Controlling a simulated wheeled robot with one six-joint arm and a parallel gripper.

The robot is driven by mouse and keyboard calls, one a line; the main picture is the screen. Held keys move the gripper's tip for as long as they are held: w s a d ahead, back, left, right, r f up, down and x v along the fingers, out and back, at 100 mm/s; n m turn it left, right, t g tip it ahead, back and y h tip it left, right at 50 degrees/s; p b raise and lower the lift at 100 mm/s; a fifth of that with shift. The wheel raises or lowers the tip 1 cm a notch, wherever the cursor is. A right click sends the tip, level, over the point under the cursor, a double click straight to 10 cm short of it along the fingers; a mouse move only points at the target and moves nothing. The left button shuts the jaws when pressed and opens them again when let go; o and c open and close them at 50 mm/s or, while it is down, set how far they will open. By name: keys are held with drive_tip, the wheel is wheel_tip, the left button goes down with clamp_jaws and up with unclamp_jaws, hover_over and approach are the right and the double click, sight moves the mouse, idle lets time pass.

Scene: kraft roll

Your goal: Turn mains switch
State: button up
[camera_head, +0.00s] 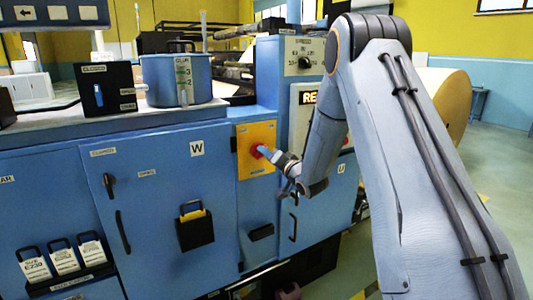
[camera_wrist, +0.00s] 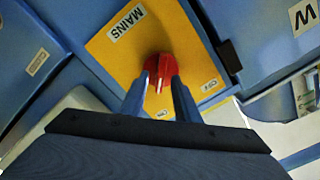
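The mains switch is a red rotary knob (camera_wrist: 159,65) on a yellow plate (camera_wrist: 105,48) with a MAINS label (camera_wrist: 127,24). The red knob (camera_head: 255,149) also shows in the head view on its yellow plate (camera_head: 256,168), partly hidden by my gripper. A white pointer line on the grip faces the small ON label (camera_wrist: 163,113). An OFF label (camera_wrist: 210,85) sits to its right.
A blue cabinet door (camera_head: 155,205) with handles and a black holder (camera_head: 194,227) lies left of the plate. A blue pot (camera_head: 178,80) stands on the counter above. A panel with a SPEED dial (camera_head: 305,62) rises right of it. Open floor (camera_head: 500,165) lies at the right.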

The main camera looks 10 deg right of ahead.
drive_tip(key=shift+w+a, duration=0.1)
drive_tip(key=shift+w, duration=0.15)
clamp_jaws()
